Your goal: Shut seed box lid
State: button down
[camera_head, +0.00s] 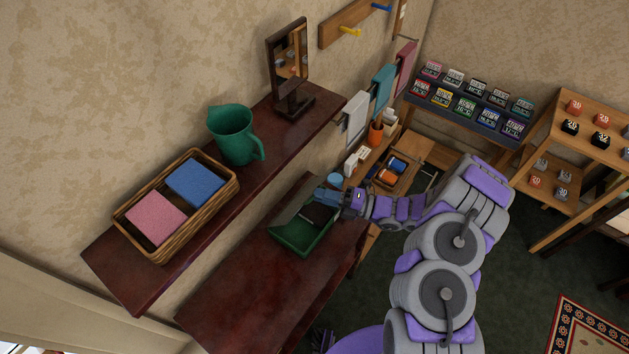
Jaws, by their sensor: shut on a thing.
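The green seed box (293,244) stands on the lower dark red wooden shelf, right of the shelf's middle. A green panel that looks like its lid (291,207) stands raised at the box's back side, so the box looks open. A dark item (318,214) shows at the box's right end; I cannot tell what it is. My gripper (322,197) is at the upper right of the box, at the raised panel's right end. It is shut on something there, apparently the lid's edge. The fingertips are small and partly hidden.
The upper shelf (237,185) overhangs behind, with a wicker basket (172,248) of cloths, a green pitcher (234,135) and a mirror (289,62). A blue cup (334,180) is close beyond my gripper. The lower shelf's left part (237,296) is clear.

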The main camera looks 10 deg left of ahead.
jog(key=d+f+b, duration=0.1)
jog(key=f, duration=0.2)
jog(key=s+d+f+b, duration=0.1)
jog(key=d+f, duration=0.1)
jog(key=f, duration=0.2)
jog(key=s+d+f, duration=0.1)
jog(key=d+f, duration=0.1)
jog(key=f, duration=0.1)
jog(key=shift+s+f+b, duration=0.1)
jog(key=shift+f+b, duration=0.15)
jog(key=shift+b, duration=0.15)
jog(key=shift+d+f+b, duration=0.1)
jog(key=shift+f+b, duration=0.3)
jog(key=shift+f, duration=0.3)
jog(key=c, duration=1.5)
grip_release()
jog(key=d+f+p, duration=0.1)
jog(key=d+p, duration=0.1)
jog(key=d, duration=1.4)
jog(key=shift+d+f, duration=0.35)
jog(key=shift+f, duration=0.05)
jog(key=shift+d, duration=0.15)
